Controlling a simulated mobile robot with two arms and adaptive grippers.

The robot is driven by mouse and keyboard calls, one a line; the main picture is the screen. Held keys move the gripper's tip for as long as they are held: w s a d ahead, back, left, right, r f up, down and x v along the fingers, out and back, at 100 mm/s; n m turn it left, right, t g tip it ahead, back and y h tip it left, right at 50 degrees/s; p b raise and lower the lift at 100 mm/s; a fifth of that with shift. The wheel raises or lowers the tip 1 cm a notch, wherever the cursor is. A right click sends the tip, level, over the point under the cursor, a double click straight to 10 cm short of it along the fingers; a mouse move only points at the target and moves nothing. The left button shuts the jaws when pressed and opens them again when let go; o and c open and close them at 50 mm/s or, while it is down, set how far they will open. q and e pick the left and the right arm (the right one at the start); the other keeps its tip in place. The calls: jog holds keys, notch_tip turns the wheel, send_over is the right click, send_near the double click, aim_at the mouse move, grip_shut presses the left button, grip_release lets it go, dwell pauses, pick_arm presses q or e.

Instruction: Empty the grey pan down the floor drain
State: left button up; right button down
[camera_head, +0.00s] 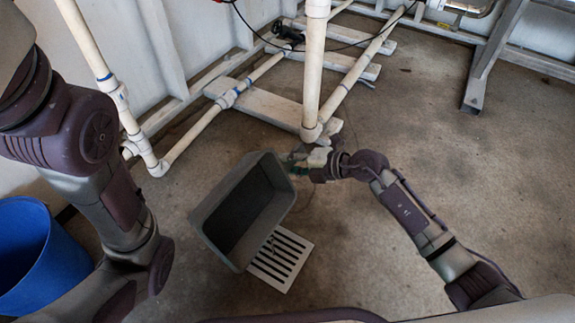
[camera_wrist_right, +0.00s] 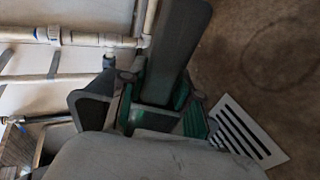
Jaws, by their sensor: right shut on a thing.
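The grey pan (camera_head: 243,208) hangs tilted in the head view, its dark inside facing up and to the right. My right gripper (camera_head: 297,163) is shut on the pan's upper right rim. In the right wrist view the pan's wall (camera_wrist_right: 177,45) rises between the green-padded fingers (camera_wrist_right: 160,108). The floor drain (camera_head: 281,259), a pale slotted grate, lies under the pan's lower right side, partly covered by it in the head view. The grate also shows in the right wrist view (camera_wrist_right: 243,133). My left arm comes down the left side; its gripper is out of frame.
A blue bucket (camera_head: 42,262) stands at the far left. White pipes (camera_head: 313,75) and a low frame (camera_head: 262,107) stand behind the pan. A grey metal stand (camera_head: 489,62) is at the back right. The concrete floor (camera_head: 420,120) at right is open.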

jog(key=shift+s+d+r+t+y+b, duration=0.35)
jog(key=shift+y+b, duration=0.25)
jog(key=shift+b, duration=0.45)
jog(key=shift+s+d+t+y+b, duration=0.15)
jog(key=shift+d+t+y+b, duration=0.25)
jog(key=shift+b, duration=0.75)
jog(key=shift+s+d+r+t+y+b, duration=0.3)
jog(key=shift+s+d+t+y, duration=0.25)
jog(key=shift+y, duration=0.35)
jog(key=shift+s+d+r+t+y+b, duration=0.15)
jog(key=shift+s+d+t+y+b, duration=0.2)
jog(key=shift+d+y, duration=0.45)
jog(key=shift+a, duration=0.1)
dwell(0.8)
